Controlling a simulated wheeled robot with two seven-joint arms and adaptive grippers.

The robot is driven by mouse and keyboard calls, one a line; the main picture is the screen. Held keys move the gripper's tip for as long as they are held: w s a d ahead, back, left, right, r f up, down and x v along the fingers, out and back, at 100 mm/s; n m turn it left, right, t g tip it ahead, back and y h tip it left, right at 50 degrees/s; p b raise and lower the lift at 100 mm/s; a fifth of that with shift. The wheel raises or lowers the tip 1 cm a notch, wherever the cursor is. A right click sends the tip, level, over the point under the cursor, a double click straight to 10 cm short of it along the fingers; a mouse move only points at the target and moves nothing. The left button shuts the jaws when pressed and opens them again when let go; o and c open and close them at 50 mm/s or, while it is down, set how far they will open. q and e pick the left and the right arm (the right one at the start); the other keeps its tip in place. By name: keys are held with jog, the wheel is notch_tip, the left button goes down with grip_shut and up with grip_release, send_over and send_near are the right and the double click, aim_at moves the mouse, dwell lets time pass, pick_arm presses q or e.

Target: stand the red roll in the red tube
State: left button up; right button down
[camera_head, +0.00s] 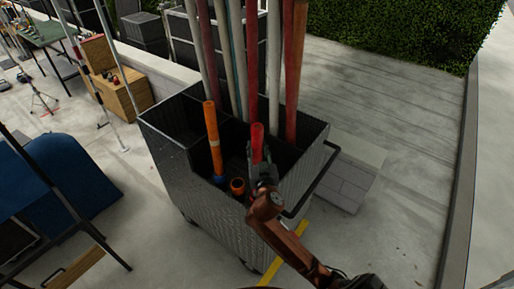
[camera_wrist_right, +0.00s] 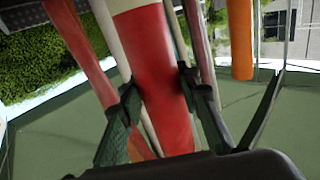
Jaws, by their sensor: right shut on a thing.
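My right gripper (camera_head: 262,172) is shut on the red roll (camera_head: 257,138), whose upper part sticks up above the fingers over the dark cart (camera_head: 215,225). In the right wrist view the red roll (camera_wrist_right: 158,75), with a pale band, runs between the two fingers (camera_wrist_right: 160,100). Its lower end is hidden in the head view by my gripper. I cannot make out the red tube; my gripper and arm cover part of the cart's front. My left gripper is not in view.
An orange roll (camera_head: 212,135) stands in a blue tube (camera_head: 219,181) left of my gripper. An orange tube (camera_head: 237,185) is close beside my gripper. Several long poles (camera_head: 251,60) stand in the cart's rear compartments. A handle (camera_head: 315,180) is on its right side.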

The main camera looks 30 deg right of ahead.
jog(key=c, duration=1.4)
grip_release()
jog(key=shift+o, duration=0.2)
jog(key=v, duration=1.2)
jog(key=shift+a, duration=0.1)
